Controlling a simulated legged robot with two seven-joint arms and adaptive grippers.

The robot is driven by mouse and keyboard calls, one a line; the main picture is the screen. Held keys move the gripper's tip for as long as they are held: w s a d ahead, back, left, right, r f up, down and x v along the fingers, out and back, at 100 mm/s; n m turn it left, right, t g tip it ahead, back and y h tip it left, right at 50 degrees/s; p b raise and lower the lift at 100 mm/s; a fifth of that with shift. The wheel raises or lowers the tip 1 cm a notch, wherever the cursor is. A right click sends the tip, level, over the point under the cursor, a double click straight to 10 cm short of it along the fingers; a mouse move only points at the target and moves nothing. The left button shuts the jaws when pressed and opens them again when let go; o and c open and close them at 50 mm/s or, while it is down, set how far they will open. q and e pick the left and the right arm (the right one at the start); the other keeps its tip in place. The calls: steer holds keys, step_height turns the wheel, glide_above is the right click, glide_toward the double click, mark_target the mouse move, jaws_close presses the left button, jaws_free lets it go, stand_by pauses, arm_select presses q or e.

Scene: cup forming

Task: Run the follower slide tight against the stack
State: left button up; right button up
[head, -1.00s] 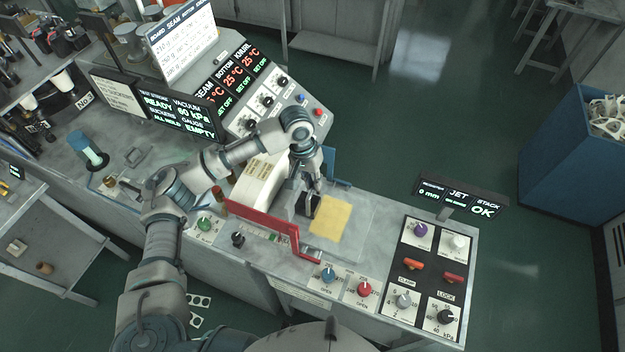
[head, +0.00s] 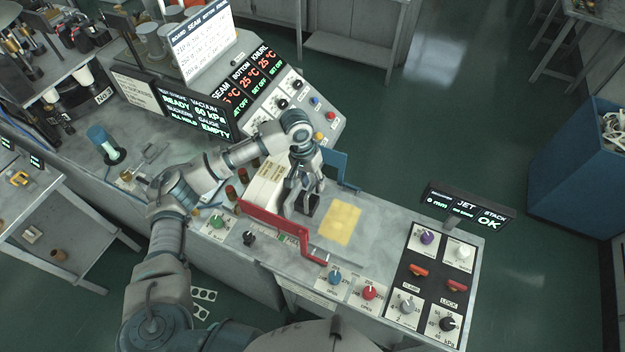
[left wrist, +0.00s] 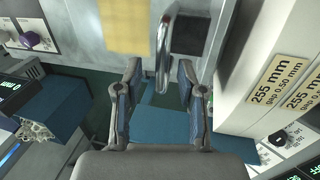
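The stack (head: 264,190) is a pale block of blanks with yellow labels, behind the red rail in the head view. Its labelled side fills the right of the left wrist view (left wrist: 245,75). The follower slide (head: 309,207) is a black block just right of the stack; its dark face (left wrist: 191,36) and upright metal handle (left wrist: 163,50) show in the wrist view. My left gripper (head: 302,186) is over the slide. Its fingers (left wrist: 160,72) stand apart on either side of the handle, with visible gaps. Any gap between slide and stack is hard to judge. My right gripper is out of view.
The red rail (head: 275,221) runs along the front of the stack and a blue bracket (head: 335,168) stands behind. A yellow pad (head: 341,222) lies right of the slide. The knob and lever panel (head: 433,275) is further right. A display reads STACK OK (head: 468,208).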

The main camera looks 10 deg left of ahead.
arm_select(q)
step_height(320, 180, up, 12)
steer(key=a, duration=0.2)
steer(key=shift+w+a+f, duration=0.15)
steer(key=shift+w+f, duration=0.05)
steer(key=shift+w, duration=0.1)
stand_by(0.6)
